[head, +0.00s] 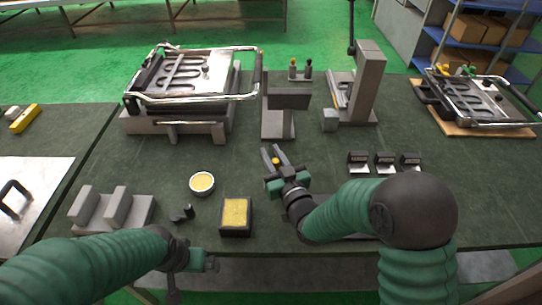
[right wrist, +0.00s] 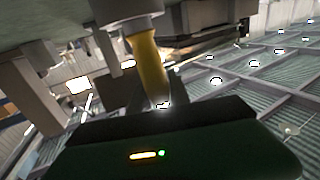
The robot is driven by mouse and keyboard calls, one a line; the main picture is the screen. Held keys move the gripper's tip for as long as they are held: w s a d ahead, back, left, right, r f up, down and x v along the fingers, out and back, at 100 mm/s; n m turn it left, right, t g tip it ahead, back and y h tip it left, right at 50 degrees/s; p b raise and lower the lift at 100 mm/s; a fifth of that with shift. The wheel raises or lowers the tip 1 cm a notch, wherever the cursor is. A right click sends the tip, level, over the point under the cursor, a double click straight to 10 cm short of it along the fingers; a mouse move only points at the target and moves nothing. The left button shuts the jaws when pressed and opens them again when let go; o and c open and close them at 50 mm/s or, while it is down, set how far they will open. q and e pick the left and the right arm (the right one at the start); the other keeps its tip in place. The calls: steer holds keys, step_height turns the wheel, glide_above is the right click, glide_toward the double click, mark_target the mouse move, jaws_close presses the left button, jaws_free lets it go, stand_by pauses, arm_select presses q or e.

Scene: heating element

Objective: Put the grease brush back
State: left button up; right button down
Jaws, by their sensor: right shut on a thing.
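My right gripper (head: 273,158) is shut on the grease brush, whose yellow handle (head: 276,161) shows as a small spot between the fingers. The brush's bristles cannot be made out. A round tin of yellow grease (head: 202,183) stands left of this gripper. My left gripper (head: 203,261) is low at the table's front edge, apart from the objects; its jaw opening is unclear.
A grey stand (head: 288,100) is just beyond my right gripper. A black box with a yellow pad (head: 236,213) and grey blocks (head: 112,209) lie at the front left. A heating-element fixture (head: 190,85) stands at the back left. A tall grey holder (head: 368,85) stands at the back right.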

steer(key=shift+s+d, duration=0.1)
steer(key=c, duration=1.2)
jaws_free()
steer(key=shift+d, duration=0.35)
steer(key=shift+c, duration=0.2)
steer(key=shift+a, duration=0.3)
steer(key=shift+s+d, duration=0.1)
steer(key=shift+s, duration=0.3)
steer(key=v, duration=0.8)
steer(key=shift+s+d, duration=0.15)
steer(key=shift+d, duration=0.2)
arm_select(q)
steer(key=w+p+v, duration=0.2)
steer(key=p+v, duration=0.6)
steer(key=shift+d+r, duration=0.3)
steer(key=shift+r, duration=0.15)
arm_select(e)
steer(key=v, duration=0.2)
steer(key=shift+s+d, duration=0.1)
steer(key=shift+s, duration=0.2)
